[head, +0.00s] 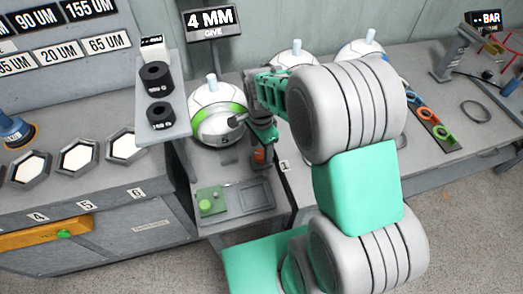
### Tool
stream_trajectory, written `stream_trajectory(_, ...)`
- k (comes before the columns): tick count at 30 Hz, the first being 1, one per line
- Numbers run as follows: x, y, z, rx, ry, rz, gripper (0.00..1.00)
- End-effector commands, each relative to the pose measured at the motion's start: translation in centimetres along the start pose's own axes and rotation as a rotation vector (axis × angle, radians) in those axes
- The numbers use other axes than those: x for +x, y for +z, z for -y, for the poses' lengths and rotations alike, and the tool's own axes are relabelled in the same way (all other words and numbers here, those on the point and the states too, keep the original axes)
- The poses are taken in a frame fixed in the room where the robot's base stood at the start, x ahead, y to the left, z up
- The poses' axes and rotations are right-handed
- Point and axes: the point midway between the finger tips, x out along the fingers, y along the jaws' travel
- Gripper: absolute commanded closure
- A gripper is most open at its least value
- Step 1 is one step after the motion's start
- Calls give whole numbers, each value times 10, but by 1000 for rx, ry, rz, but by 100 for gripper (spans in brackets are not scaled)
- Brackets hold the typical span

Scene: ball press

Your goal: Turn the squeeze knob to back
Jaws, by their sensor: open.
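A white ball with a bright green band (218,118) sits in the press under the "4 MM GIVE" sign (213,20). My gripper (238,122) is beside the right side of this ball, reached in from the right. It is open; its dark fingers are small in view, and I cannot tell whether they touch anything. A small orange-red part (260,155) shows just below my gripper; I cannot tell whether it is the squeeze knob. My arm and gripper hide much of the press's right side.
A shelf (176,128) with two black weights stands left of the ball. A green button (206,207) and a shallow tray (252,196) lie in front. Two more white balls stand behind my arm. Colored rings (427,115) lie at the right.

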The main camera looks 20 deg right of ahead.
Motion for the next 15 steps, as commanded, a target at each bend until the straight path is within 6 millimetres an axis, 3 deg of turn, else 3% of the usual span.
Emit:
stream_trajectory(4, 16, -1, 0, 0, -2, 0, 38)
stream_trajectory(12, 19, -1, 0, 0, -3, -1, 38)
stream_trajectory(15, 19, -1, 0, -1, -3, -1, 46)
